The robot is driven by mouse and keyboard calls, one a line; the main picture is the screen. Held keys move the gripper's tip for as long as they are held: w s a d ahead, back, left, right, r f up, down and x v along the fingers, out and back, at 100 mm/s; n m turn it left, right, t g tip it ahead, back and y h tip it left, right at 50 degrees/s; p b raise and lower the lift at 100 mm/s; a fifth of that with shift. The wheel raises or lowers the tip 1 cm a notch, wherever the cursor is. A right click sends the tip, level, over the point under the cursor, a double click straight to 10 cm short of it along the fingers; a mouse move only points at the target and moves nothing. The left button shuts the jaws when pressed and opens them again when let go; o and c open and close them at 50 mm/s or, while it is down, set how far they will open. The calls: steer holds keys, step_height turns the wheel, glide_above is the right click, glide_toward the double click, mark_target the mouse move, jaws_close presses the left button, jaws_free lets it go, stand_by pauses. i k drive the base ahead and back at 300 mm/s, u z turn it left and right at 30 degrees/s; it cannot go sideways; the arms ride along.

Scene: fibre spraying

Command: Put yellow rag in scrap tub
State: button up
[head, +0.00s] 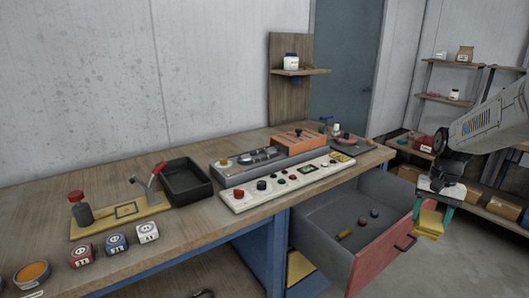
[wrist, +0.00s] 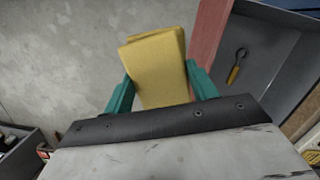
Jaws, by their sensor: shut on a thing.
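My gripper (head: 431,215) is at the right of the head view, out beyond the red front of the open drawer. Its teal fingers are shut on the yellow rag (head: 429,226), which hangs below them in the air. In the wrist view the folded rag (wrist: 158,65) sits between the two teal fingers (wrist: 161,88). A black open tub (head: 187,181) stands on the workbench, far to the left of my gripper, and looks empty. I cannot tell whether it is the scrap tub. A grey container (wrist: 22,155) is partly visible at the lower left of the wrist view.
The open drawer (head: 340,222) holds a yellow-handled tool and small round things. A long control panel (head: 285,182) and an orange-topped unit (head: 300,140) stand on the workbench (head: 215,222). Shelves (head: 455,100) with boxes are behind my arm. Floor shows beneath the rag.

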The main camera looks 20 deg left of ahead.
mark_target(185, 184)
steer(key=u, duration=1.05)
